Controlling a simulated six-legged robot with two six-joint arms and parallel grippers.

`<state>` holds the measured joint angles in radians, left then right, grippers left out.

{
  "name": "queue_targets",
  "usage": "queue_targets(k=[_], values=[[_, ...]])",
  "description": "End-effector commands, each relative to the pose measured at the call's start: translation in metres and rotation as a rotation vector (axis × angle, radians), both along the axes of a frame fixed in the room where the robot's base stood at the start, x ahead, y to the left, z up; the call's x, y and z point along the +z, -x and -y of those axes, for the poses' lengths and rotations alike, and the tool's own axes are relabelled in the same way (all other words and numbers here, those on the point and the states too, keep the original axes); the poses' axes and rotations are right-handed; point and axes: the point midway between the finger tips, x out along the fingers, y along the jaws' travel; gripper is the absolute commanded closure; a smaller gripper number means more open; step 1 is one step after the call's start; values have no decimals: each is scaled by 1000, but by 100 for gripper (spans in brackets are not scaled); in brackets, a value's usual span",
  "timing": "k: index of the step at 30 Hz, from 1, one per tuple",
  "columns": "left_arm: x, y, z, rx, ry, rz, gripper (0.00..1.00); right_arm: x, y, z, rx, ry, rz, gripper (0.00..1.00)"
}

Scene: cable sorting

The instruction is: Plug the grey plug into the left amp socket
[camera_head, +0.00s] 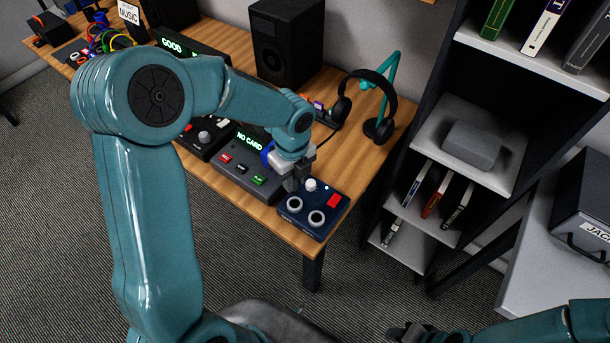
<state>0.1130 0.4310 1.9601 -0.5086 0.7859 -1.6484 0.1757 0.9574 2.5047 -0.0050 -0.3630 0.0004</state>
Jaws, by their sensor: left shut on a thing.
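The dark blue amp box (330,218) sits at the table's near right corner. On its top are two round pale-ringed sockets, the left socket (294,205) and the right socket (317,218). My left gripper (291,184) points down at the box's left edge, just behind the left socket. It is shut on a small grey thing, apparently the grey plug, mostly hidden by the fingers. I cannot tell whether it touches the box. Both socket rings look uncovered. My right gripper (408,332) is at the bottom edge, away from the table; its jaws are unclear.
A control box with a "NO CARD" display (250,141) stands left of the amp. Headphones on a stand (379,105) and a black speaker (287,42) are behind. A shelf unit (480,145) stands right. Coloured cables (108,40) lie at the far left.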

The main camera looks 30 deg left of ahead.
Motion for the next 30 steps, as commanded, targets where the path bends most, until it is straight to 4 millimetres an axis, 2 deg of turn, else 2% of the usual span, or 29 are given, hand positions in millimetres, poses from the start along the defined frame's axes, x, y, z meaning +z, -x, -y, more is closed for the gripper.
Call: queue_targets(k=[16, 30], values=[[-44, 1, 0, -3, -1, -2, 100, -40, 0, 0, 0, 0, 0, 57], [-47, 1, 0, -4, 0, -1, 100, -41, 0, 0, 0, 0, 0, 57]])
